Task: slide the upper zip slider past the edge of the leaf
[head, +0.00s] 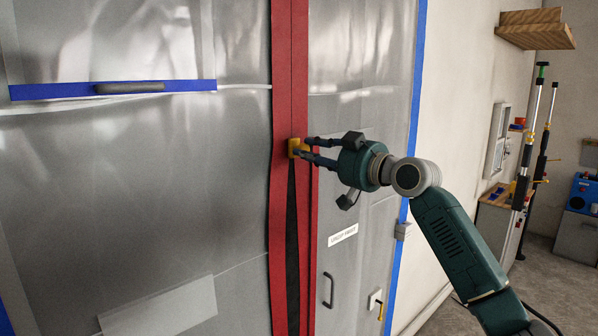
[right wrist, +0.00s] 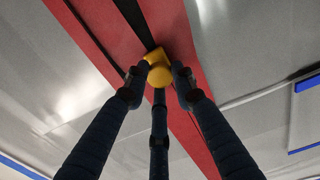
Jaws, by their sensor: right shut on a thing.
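The yellow zip slider (head: 296,148) sits on the red zip strip (head: 283,60) of the grey plastic sheet (head: 130,170). It also shows in the right wrist view (right wrist: 158,72). Below it the zip is parted in a dark gap (head: 292,250); above it the red halves meet along a thin line. My right gripper (head: 305,149) reaches in from the right with its fingers around the slider, shut on it. Only one slider is in view. I cannot tell for sure which edge is the leaf's. My left gripper is not in view.
A blue bar (head: 60,91) with a dark grip crosses the sheet at upper left. A dark handle (head: 328,290) and a white label (head: 343,235) are right of the zip. Blue tape (head: 418,60) edges the sheet. Poles (head: 530,150) and a wooden shelf (head: 536,30) stand farther right.

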